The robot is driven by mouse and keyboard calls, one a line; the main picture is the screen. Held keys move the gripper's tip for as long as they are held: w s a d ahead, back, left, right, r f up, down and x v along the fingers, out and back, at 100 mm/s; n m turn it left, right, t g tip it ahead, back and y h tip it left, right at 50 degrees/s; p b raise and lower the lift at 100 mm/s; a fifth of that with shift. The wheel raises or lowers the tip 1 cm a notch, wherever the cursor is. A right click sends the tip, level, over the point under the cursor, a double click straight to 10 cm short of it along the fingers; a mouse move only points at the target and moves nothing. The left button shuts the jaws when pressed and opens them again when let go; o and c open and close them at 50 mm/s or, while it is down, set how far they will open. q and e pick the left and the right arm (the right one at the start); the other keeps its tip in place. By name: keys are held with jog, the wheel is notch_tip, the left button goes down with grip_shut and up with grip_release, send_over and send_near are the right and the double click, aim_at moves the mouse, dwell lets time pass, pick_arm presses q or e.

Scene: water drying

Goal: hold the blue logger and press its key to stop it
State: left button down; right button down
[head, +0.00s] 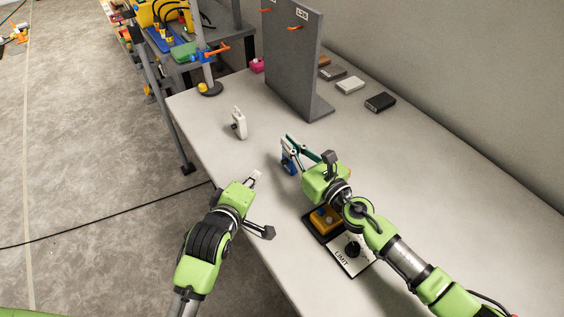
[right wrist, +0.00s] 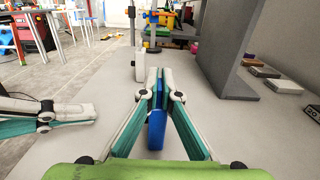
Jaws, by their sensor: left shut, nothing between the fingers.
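The blue logger (head: 289,166) is upright over the table, between the fingers of my right gripper (head: 287,143). In the right wrist view, the blue logger (right wrist: 156,130) shows below and between the converging fingertips (right wrist: 155,75), which are shut on it. Its key cannot be made out. My left gripper (head: 256,176) is shut and empty, near the table's front edge, to the left of the logger and apart from it. Its fingers also show at the left of the right wrist view (right wrist: 85,113), pointing toward the logger.
A white device (head: 239,124) stands farther back on the table. A grey upright panel (head: 292,65) stands beyond. Several small boxes, including a black one (head: 380,102), lie near the wall. A yellow block (head: 325,217) and LIMIT plate (head: 343,262) lie under my right arm.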

dwell(0.4)
jog(key=c, duration=2.2)
grip_release()
